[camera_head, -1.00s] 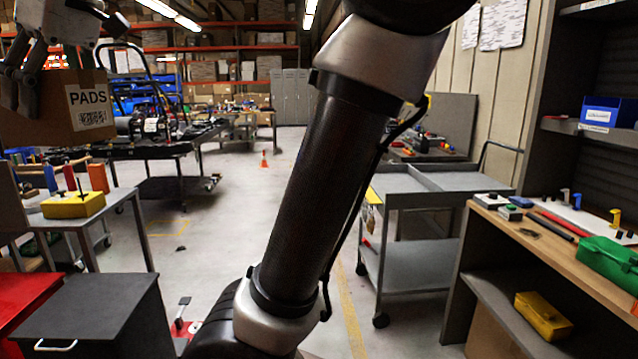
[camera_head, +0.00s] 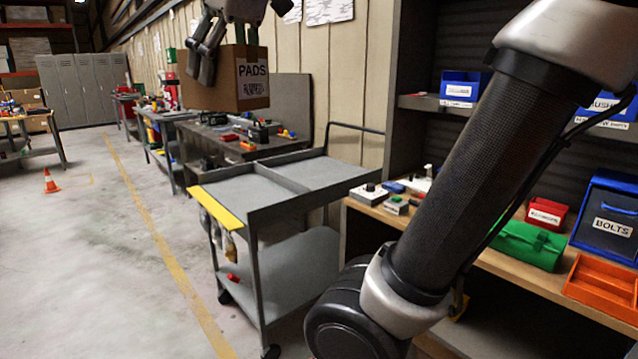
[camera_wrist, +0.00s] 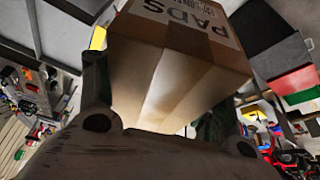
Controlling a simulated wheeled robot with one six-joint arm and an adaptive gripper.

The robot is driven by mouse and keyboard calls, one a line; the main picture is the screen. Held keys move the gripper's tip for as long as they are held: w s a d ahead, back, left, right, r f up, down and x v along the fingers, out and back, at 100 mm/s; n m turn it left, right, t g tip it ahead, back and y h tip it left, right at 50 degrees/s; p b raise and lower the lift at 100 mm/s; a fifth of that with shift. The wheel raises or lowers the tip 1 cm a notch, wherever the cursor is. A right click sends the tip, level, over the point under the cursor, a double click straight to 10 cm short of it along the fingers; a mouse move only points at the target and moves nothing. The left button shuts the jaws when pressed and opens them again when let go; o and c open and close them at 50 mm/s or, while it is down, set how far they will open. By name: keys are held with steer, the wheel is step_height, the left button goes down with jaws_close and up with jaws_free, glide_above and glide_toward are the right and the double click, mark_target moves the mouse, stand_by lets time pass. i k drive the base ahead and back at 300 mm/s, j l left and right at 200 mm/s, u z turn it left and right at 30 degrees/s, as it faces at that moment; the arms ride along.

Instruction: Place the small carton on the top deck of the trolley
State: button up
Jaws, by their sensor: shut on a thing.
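The small carton (camera_head: 239,82), brown cardboard with a white "PADS" label, hangs in my gripper (camera_head: 222,45) at the top of the head view. My gripper is shut on the carton, and its dark fingers lie along the side and top. In the wrist view the carton (camera_wrist: 170,75) fills the middle, between the fingers. The grey two-deck trolley stands below and to the right of the carton in the head view. Its top deck (camera_head: 310,172) is split by a low divider and looks empty. The carton is above and apart from the deck.
A yellow strip (camera_head: 217,207) lies at the trolley's left end. A workbench (camera_head: 510,270) with a green toolbox (camera_head: 517,243) and bins stands on the right. A cluttered dark bench (camera_head: 225,140) is behind the trolley. Floor is clear on the left, with an orange cone (camera_head: 50,181).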

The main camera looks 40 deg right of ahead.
mark_target(241, 197)
steer(key=i+l+z, duration=0.15)
steer(key=i+z, duration=0.15)
steer(key=i, duration=0.3)
steer(key=i+z, duration=0.35)
steer(key=i, duration=0.25)
steer(key=i+j, duration=0.1)
steer(key=i, duration=0.35)
